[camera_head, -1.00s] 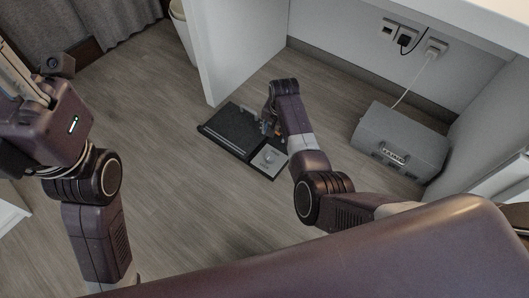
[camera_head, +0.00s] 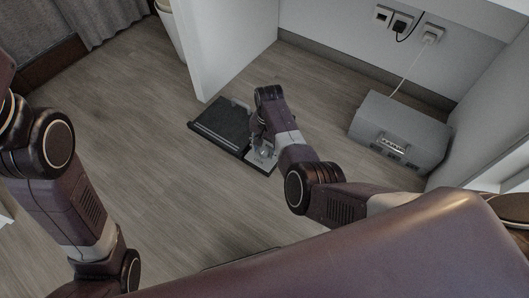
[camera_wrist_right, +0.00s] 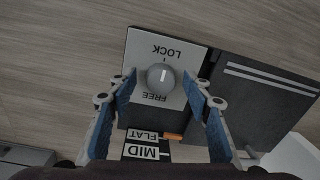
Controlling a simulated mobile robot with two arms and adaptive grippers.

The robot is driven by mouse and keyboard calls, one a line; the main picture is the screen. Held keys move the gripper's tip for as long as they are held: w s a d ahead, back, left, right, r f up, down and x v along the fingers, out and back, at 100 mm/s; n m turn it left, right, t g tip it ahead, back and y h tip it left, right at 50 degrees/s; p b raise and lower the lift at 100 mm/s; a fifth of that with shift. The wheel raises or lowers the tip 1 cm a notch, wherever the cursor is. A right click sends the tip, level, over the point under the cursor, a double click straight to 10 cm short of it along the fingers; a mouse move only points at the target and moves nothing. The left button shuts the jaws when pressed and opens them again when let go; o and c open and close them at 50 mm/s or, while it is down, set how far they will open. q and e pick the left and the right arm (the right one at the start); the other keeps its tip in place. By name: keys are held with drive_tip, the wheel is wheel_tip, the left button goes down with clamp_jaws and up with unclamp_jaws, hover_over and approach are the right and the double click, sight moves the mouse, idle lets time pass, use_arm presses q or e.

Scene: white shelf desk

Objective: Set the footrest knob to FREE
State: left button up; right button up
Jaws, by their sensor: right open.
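The footrest (camera_head: 221,124) lies on the floor, with a dark pad and a pale knob panel (camera_head: 262,162) at its right end. In the right wrist view the round grey knob (camera_wrist_right: 160,76) sits on the panel (camera_wrist_right: 139,48), between upside-down LOCK above and FREE below. Its white mark runs nearly upright in the picture; I cannot tell which end points. My right gripper (camera_wrist_right: 160,84) is open, its blue-padded fingers on either side of the knob; contact is not clear. In the head view this gripper (camera_head: 260,143) is over the panel, partly hiding it. My left gripper is out of view.
An orange piece (camera_wrist_right: 173,136) sits beside the FLAT and MID labels (camera_wrist_right: 141,144). A grey box (camera_head: 400,132) stands on the floor to the right, its cord (camera_head: 409,75) running to the wall socket. A white desk side panel (camera_head: 215,45) rises behind. Floor to the left is clear.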

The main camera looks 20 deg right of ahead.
drive_tip(key=shift+f, duration=0.3)
drive_tip(key=c, duration=1.1)
drive_tip(key=shift+c, duration=0.3)
